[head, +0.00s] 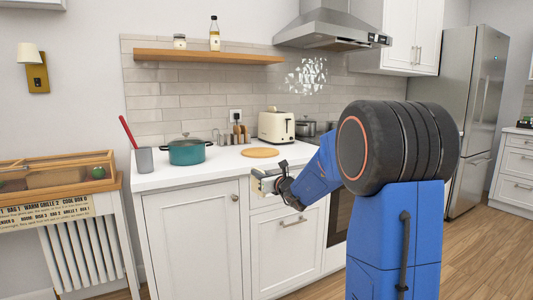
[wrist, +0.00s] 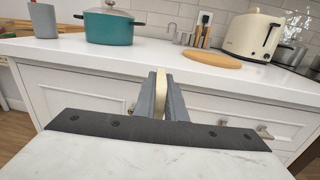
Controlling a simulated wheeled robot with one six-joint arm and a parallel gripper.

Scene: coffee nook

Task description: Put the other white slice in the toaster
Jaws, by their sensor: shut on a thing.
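My gripper (wrist: 161,98) is shut on a thin pale slice (wrist: 160,88), seen edge-on between the two fingers in the wrist view. In the head view my gripper (head: 264,182) is in front of the white counter, near its front edge. The cream toaster (head: 276,126) stands at the back of the counter, beyond and to the right of my gripper; it also shows in the wrist view (wrist: 250,36). Whether anything is in its slots cannot be told.
A round wooden board (head: 259,153) lies bare on the counter (head: 190,176) in front of the toaster. A teal pot (head: 187,152) and a grey cup (head: 144,160) stand to the left. Utensils (head: 238,133) stand behind the board. Cabinet fronts and handles are below the counter edge.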

